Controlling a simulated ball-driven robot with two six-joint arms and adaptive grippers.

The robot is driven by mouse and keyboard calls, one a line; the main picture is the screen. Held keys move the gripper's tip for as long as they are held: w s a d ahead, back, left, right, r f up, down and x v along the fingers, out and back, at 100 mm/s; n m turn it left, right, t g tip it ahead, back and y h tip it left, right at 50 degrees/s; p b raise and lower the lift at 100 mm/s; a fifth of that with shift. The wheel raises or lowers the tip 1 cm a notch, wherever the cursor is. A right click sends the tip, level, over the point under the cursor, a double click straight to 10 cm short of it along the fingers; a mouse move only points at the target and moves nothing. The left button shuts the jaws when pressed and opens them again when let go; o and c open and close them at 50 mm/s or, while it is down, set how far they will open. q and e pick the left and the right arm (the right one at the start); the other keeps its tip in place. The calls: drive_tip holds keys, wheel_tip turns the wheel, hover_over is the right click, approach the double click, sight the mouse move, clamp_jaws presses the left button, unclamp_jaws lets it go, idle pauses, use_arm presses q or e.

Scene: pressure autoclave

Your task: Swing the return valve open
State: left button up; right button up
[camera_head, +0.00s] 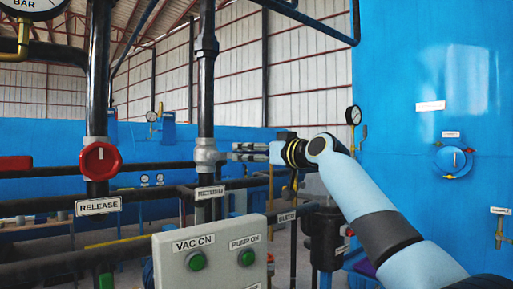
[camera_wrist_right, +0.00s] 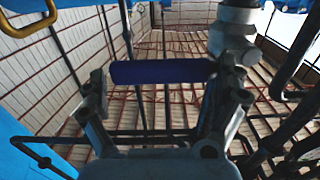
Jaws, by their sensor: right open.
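The return valve (camera_head: 206,157) is a pale metal body on a dark vertical pipe, above a sign reading RETURN (camera_head: 210,192). Its body also shows in the right wrist view (camera_wrist_right: 234,32), at the upper right. A dark blue lever handle (camera_wrist_right: 163,71) runs sideways from near the valve body, between the fingers of my right gripper (camera_wrist_right: 165,92). The fingers are open, one near each end of the visible blue part. I cannot tell whether they touch it. In the head view my right gripper (camera_head: 243,152) is just right of the valve. My left gripper is out of view.
A red round knob (camera_head: 100,161) sits on the RELEASE pipe at left, with a red handle (camera_head: 15,163) beyond it. A grey control box (camera_head: 212,258) with green buttons stands in front. Dark horizontal pipes cross below the valve. A blue tank (camera_head: 430,80) fills the right.

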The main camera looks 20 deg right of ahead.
drive_tip(key=shift+w+a, duration=0.15)
drive_tip(key=shift+w, duration=0.2)
